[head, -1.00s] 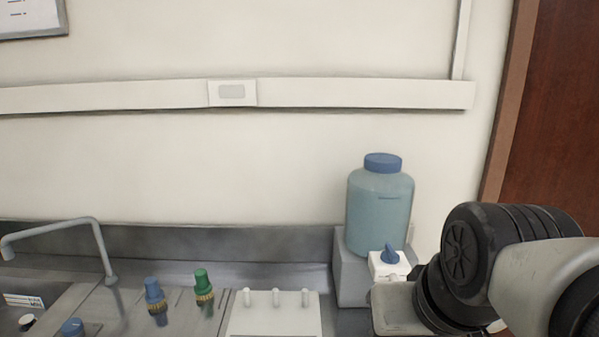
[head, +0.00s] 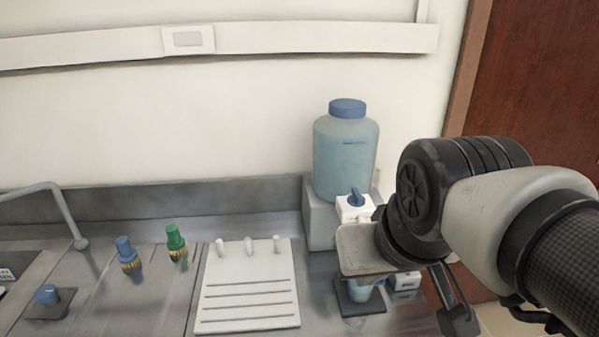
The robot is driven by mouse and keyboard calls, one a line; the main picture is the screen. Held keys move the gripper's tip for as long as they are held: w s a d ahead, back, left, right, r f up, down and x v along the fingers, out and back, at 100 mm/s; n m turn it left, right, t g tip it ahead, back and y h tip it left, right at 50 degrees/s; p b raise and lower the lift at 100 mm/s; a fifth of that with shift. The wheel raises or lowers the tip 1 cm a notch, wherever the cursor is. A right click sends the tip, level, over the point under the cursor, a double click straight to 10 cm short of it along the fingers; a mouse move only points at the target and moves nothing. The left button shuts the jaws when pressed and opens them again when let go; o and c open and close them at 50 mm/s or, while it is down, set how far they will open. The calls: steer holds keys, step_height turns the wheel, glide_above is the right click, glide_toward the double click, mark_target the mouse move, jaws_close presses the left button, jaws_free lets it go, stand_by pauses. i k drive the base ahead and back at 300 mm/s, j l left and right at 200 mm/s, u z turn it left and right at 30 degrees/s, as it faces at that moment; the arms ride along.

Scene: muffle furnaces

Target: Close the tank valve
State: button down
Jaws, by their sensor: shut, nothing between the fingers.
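The tank (head: 346,158) is a translucent bottle of pale blue liquid with a blue cap, upright on a grey stand at the back of the counter. Its valve has a blue handle (head: 357,197) on a white block (head: 352,211), low at the tank's front right. The handle points up and slightly to one side; I cannot tell its exact setting. My gripper (head: 458,316) is partly in view below my wrist, to the right of and lower than the valve. It is shut and empty, and apart from the handle. My wrist hides the area right of the valve.
A vessel with blue liquid (head: 360,290) stands on a dark base (head: 358,304) below my wrist, partly hidden. A white ribbed board with pegs (head: 245,313), green (head: 175,240) and blue (head: 126,250) taps, and a curved faucet (head: 62,205) are left. A brown door (head: 540,90) is right.

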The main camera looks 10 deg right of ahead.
mark_target(357, 200)
steer(key=l+z, duration=0.25)
steer(key=z, duration=0.2)
steer(key=i+l+z, duration=0.1)
steer(key=l+z, duration=0.15)
steer(key=z, duration=0.15)
